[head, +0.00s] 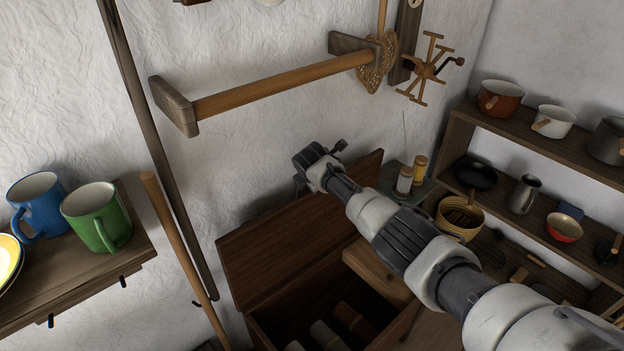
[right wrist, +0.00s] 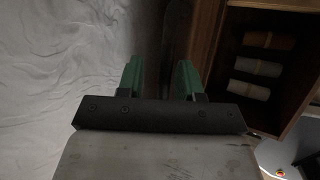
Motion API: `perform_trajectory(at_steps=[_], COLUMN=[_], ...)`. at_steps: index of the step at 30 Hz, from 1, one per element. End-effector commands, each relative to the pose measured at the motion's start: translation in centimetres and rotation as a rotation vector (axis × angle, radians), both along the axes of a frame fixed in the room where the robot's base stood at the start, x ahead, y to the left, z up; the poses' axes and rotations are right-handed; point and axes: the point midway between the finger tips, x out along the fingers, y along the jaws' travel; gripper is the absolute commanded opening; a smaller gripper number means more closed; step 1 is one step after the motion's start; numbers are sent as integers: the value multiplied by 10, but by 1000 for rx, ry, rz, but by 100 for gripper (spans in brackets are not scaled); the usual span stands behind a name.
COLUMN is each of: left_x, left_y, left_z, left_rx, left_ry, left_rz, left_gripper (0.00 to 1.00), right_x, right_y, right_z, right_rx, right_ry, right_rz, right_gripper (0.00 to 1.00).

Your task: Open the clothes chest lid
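The clothes chest (head: 263,333) stands low against the white wall with its brown lid (head: 285,250) raised and tilted back toward the wall. Rolled cloths (head: 355,318) lie inside the chest, and they also show in the right wrist view (right wrist: 258,67). My right arm reaches in from the right, and its wrist is at the lid's upper edge. In the head view the right fingers are mostly hidden behind the lid. In the right wrist view my right gripper (right wrist: 159,78) has its green fingers apart, with a dark strip visible between them; contact is unclear. My left gripper is out of view.
A wooden shelf at left (head: 90,270) holds a blue mug (head: 40,205) and a green mug (head: 97,215). A wooden rail (head: 280,88) is on the wall above the lid. Shelves with pots (head: 500,98) stand at right. A wooden pole (head: 185,260) leans left of the chest.

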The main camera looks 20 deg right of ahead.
Motion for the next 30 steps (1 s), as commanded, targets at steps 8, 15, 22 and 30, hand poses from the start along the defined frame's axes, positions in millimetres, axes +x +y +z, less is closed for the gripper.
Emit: perform_trajectory(at_steps=[8,15,22,30], left_x=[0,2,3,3], left_y=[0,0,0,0], left_z=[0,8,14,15], left_rx=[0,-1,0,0], left_ry=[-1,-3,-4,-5], left_rz=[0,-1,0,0], left_gripper=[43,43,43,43], right_x=[-2,-9,-26,-49], right_y=[-1,1,7,15], right_z=[-3,11,36,68], right_rx=[-1,0,-1,-1], right_ry=[6,4,1,0], right_rz=[-3,-2,-1,0], right_gripper=[37,37,37,37])
